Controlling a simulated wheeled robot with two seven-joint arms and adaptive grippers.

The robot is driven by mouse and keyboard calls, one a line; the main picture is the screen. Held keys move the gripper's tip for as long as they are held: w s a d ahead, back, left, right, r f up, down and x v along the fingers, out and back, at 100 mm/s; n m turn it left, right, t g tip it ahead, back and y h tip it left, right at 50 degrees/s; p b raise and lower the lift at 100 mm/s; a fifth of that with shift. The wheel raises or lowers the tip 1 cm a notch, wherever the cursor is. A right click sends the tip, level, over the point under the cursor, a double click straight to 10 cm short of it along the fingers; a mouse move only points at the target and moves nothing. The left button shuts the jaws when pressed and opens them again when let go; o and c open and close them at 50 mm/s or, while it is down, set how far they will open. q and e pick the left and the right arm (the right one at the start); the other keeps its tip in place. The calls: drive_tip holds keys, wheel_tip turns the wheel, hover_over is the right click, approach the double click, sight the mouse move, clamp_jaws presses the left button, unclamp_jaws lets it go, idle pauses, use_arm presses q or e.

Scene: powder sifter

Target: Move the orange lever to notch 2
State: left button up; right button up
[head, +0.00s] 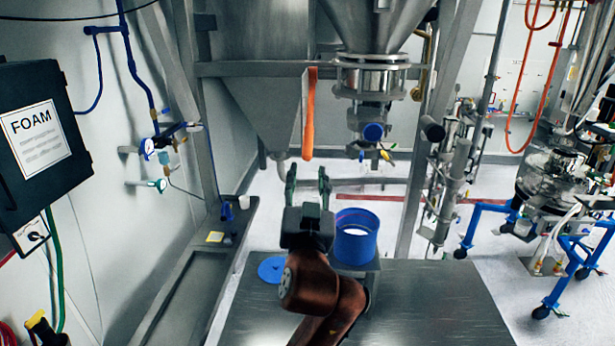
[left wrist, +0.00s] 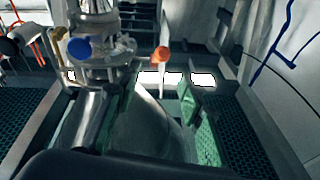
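The orange lever (head: 309,113) hangs as a long, nearly upright bar beside the steel hopper in the head view. In the left wrist view an orange piece (left wrist: 160,56), seemingly the same lever, shows above the picture's middle. My left gripper (head: 307,184) points up and away, with its two fingers apart and nothing between them. It appears just below the lever's lower end in the head view, apart from it; the depth gap is hard to judge. No notch marks can be made out. My right gripper is not in view.
A blue container (head: 356,238) and a flat blue disc (head: 272,269) are on the steel table (head: 430,300) near my left arm. The steel hopper (head: 262,90) and a valve with a blue round end (head: 373,132) flank the lever. A black FOAM box (head: 40,150) is at left.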

sight(309, 155)
use_arm(q)
drive_tip(key=shift+s+r, duration=0.1)
drive_tip(key=shift+r, duration=0.05)
drive_tip(key=shift+c, duration=0.9)
drive_tip(key=shift+t, duration=0.6)
drive_tip(key=s+r+b, duration=0.1)
drive_tip(key=r, duration=0.1)
drive_tip(key=s+d+r+b, duration=0.1)
drive_tip(key=s, duration=0.1)
drive_tip(key=shift+s+d+r, duration=0.1)
drive_tip(key=shift+s+r, duration=0.15)
drive_tip(key=shift+r, duration=0.15)
drive_tip(key=c, duration=0.5)
drive_tip(key=shift+w+r+p, duration=0.25)
drive_tip(key=shift+w+p, duration=0.05)
drive_tip(key=shift+c, duration=0.6)
drive_tip(key=p+x, duration=0.4)
drive_tip(key=x, duration=0.5)
drive_tip(key=shift+w+r, duration=0.2)
drive_tip(key=shift+w, duration=0.1)
clamp_jaws()
drive_tip(key=f, duration=0.1)
drive_tip(key=w+f+p, duration=0.1)
drive_tip(key=w+a+f, duration=0.1)
drive_tip(key=shift+f, duration=0.3)
drive_tip(key=shift+d+f, duration=0.1)
